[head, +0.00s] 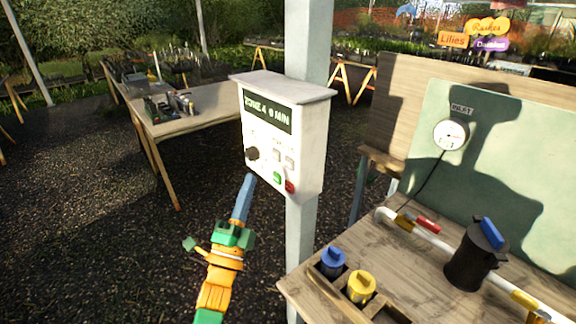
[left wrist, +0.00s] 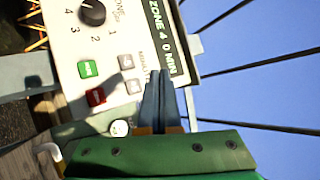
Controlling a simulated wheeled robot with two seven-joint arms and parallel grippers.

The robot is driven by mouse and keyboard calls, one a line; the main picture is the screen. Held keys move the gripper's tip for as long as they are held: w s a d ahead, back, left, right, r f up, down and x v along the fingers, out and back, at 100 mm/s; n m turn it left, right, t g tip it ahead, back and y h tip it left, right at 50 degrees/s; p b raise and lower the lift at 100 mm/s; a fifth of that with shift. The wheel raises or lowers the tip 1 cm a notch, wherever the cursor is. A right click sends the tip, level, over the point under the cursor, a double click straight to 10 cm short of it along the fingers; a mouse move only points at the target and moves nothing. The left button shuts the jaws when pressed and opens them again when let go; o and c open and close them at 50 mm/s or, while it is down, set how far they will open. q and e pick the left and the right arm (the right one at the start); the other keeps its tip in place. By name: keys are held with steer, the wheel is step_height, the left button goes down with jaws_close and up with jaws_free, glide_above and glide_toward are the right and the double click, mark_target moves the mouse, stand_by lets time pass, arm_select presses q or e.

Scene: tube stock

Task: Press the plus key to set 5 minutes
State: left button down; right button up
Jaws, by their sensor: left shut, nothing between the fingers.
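A white control box (head: 285,135) is fixed to a grey post; its display (head: 267,113) reads "ZONE 4 0 MIN", also in the left wrist view (left wrist: 164,37). Two grey minute keys (head: 277,155) (head: 290,162) sit side by side below the display; the wrist view shows them too (left wrist: 126,61) (left wrist: 133,86). I cannot read which is plus. Below them are a green button (head: 277,177) and a red button (head: 290,186). A black knob (head: 252,154) is at left. My left gripper (head: 250,177) is shut and empty, its tips before the box; contact cannot be told. My right gripper is out of view.
A wooden bench (head: 420,277) at right holds a dark jug (head: 474,258), a white pipe and blue and yellow capped containers (head: 333,262) (head: 361,286). A round gauge (head: 451,134) hangs on the green board. Another table (head: 190,122) stands behind left. Gravel floor left is open.

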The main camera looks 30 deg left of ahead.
arm_select(q)
steer(key=b, duration=0.2)
glide_toward(285, 157)
step_height(285, 157, up, 3)
steer(key=w+a, duration=0.2)
steer(key=w, duration=0.1)
steer(key=shift+w+d+r+b, duration=0.15)
steer(key=shift+w+d+b, duration=0.1)
steer(key=shift+b, duration=0.05)
steer(key=shift+w, duration=0.1)
stand_by(1.3)
steer(key=shift+w+d, duration=0.15)
steer(key=shift+w, duration=0.15)
steer(key=shift+w+d+b, duration=0.15)
steer(key=shift+w+b, duration=0.15)
steer(key=shift+b, duration=0.3)
stand_by(0.6)
steer(key=shift+s+a+p, duration=0.25)
steer(key=shift+s+p, duration=0.2)
steer(key=shift+s, duration=0.25)
